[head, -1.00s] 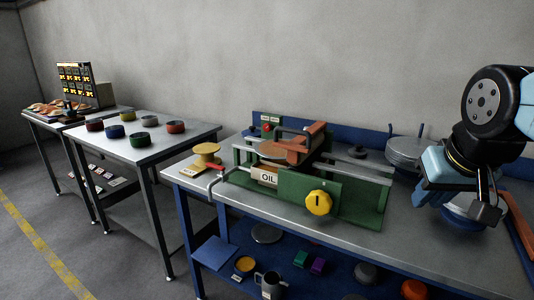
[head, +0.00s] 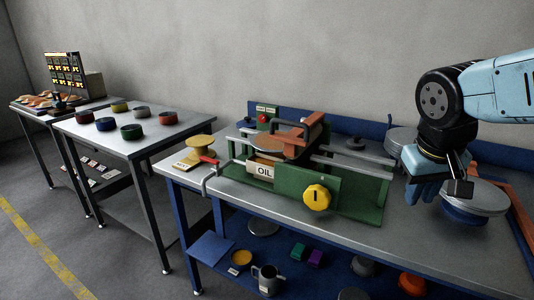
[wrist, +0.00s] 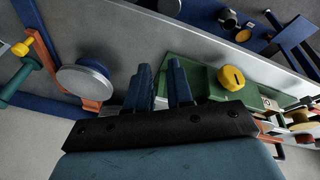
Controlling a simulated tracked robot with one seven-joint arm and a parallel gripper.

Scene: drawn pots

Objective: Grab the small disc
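My gripper (head: 430,182) hangs over the right part of the blue bench, between the green machine and a grey disc on a blue base (head: 478,198). In the wrist view its two blue fingers (wrist: 160,82) are apart with nothing between them. That grey disc (wrist: 83,80) lies left of the fingers there. A small dark disc (head: 355,144) with a knob sits behind the green machine. Larger grey discs (head: 398,137) are stacked at the back, partly behind my arm. I cannot tell which one is the small disc of the task.
The green machine (head: 345,198) with a yellow knob (head: 317,197) stands left of my gripper. An orange frame (head: 497,180) lies along the right side. Bare bench top (head: 410,235) shows in front. The lower shelf holds a mug (head: 268,279) and other items.

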